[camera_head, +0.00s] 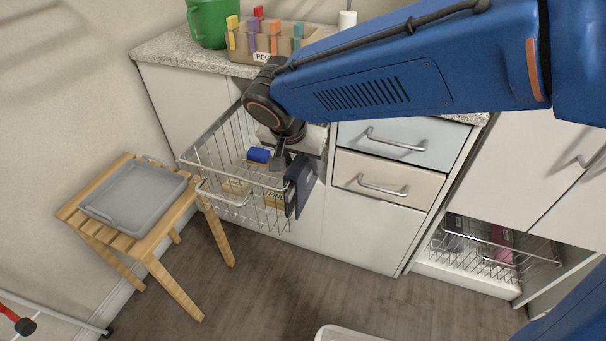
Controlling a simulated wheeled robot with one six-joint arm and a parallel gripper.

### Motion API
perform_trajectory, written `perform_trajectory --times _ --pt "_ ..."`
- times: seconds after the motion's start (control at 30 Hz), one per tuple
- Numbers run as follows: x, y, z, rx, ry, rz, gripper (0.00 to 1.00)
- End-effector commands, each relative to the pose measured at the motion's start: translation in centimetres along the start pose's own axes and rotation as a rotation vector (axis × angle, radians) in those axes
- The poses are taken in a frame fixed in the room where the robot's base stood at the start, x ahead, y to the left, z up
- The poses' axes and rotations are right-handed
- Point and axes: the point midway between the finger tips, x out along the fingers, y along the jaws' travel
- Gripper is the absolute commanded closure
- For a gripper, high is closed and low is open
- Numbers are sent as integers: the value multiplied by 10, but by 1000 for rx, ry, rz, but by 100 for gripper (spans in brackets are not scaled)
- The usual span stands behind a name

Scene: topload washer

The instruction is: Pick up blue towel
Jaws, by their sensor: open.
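A dark navy-blue cloth (300,184), which looks like the blue towel, hangs over the front right rim of a pulled-out wire basket (196,163). My gripper (281,163) points down over the basket, just left of and above the cloth's top. It is open; its fingers are small and partly dark here. I cannot tell whether a finger touches the cloth. A small bright blue item (258,155) lies inside the basket to the left of my gripper. Part of the basket's inside is hidden behind my gripper.
Yellowish boxes (236,187) stand in the basket. A grey tray (135,193) lies on a wooden stool at left. A peg box (263,46) and green bucket (208,22) stand on the counter. Drawers (385,178) are close at right. The floor in front is mostly clear.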

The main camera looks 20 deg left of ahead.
Motion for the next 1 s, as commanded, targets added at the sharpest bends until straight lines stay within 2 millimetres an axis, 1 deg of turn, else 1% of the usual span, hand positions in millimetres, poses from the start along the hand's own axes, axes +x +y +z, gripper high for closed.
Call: perform_trajectory --times 0.07,0.3,0.43,0.57,1.0 --pt "5 0 0 0 -1 1 52" --pt "36 3 -2 0 0 3 52" --pt "49 2 -1 -1 -1 2 52" --pt "53 2 -1 -1 0 1 52" --pt "53 2 -1 -1 0 1 52"
